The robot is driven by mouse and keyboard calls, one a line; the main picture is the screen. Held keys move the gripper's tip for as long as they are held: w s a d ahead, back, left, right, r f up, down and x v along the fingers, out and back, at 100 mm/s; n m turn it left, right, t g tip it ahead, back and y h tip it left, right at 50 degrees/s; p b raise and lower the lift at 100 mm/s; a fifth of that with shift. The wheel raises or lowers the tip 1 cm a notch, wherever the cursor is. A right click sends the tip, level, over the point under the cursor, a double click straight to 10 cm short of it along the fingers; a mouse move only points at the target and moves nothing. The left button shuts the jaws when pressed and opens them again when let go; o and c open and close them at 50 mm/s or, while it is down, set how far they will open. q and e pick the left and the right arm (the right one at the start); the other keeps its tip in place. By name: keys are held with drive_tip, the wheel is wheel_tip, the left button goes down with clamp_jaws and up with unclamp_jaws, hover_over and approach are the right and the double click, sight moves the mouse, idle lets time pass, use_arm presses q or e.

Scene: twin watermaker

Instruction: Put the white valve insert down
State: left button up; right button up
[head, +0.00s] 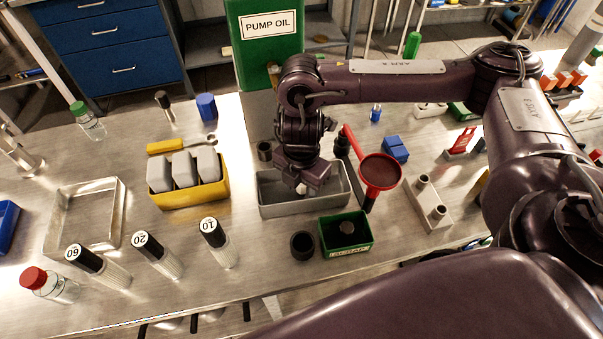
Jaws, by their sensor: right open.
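My right gripper (303,183) points down over the grey open tray (318,205) in the middle of the bench, and it is open. A small white piece (302,189), which looks like the white valve insert, shows at the fingertips, inside the outline of the tray. Most of it is hidden by the gripper, and I cannot tell whether it touches the tray floor. My left gripper is not in view.
A red funnel (380,171) stands right of the tray. A green box (345,235) and a dark ring (302,244) sit in front. A yellow bin (190,195) with grey blocks is at left. A green pump oil container (265,50) stands behind.

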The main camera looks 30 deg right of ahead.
wheel_tip(320, 180, up, 12)
drive_tip(key=p, duration=0.2)
drive_tip(key=shift+p, duration=0.35)
drive_tip(key=shift+f, duration=0.1)
idle(0.3)
